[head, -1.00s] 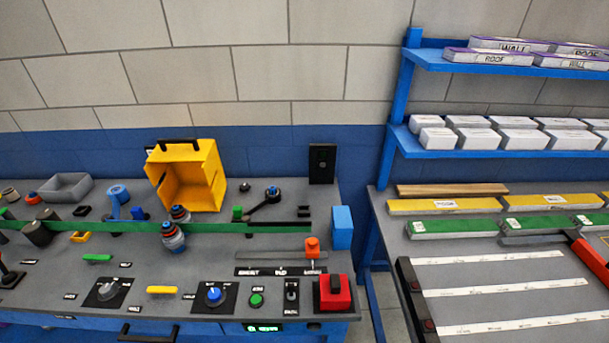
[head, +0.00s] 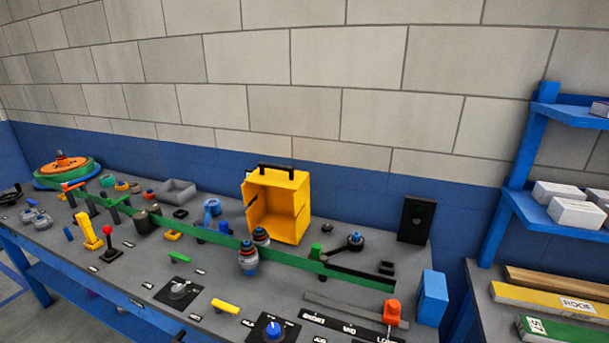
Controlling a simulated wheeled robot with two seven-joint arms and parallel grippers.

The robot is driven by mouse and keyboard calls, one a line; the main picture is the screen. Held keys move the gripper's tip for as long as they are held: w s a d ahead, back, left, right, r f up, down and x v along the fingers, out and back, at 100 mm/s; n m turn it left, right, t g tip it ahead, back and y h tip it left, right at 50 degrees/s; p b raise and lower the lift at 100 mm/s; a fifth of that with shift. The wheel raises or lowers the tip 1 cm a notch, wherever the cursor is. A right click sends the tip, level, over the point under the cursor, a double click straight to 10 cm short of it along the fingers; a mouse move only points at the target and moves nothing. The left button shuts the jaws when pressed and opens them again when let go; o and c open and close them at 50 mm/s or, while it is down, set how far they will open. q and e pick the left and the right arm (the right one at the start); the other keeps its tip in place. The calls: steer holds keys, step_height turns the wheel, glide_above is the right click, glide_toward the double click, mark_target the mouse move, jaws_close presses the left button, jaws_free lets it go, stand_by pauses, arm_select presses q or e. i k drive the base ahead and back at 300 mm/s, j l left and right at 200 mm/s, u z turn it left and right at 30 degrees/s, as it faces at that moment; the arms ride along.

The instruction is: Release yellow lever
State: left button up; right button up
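A yellow upright lever (head: 88,232) stands tilted on the left part of the grey bench (head: 120,290), beside a red-knobbed black joystick (head: 110,243). A flat yellow bar handle (head: 225,308) lies on the bench front, between two dial panels. I cannot tell from the picture which of the two the task calls the yellow lever. Neither of my grippers shows in the head view.
A blue block (head: 432,298) and an orange slider (head: 392,312) are at the right. A blue shelf rack (head: 520,170) stands beyond.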

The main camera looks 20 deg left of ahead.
mark_target(218, 304)
steer(key=u, duration=1.35)
steer(key=z, duration=0.15)
steer(key=k+j, duration=0.05)
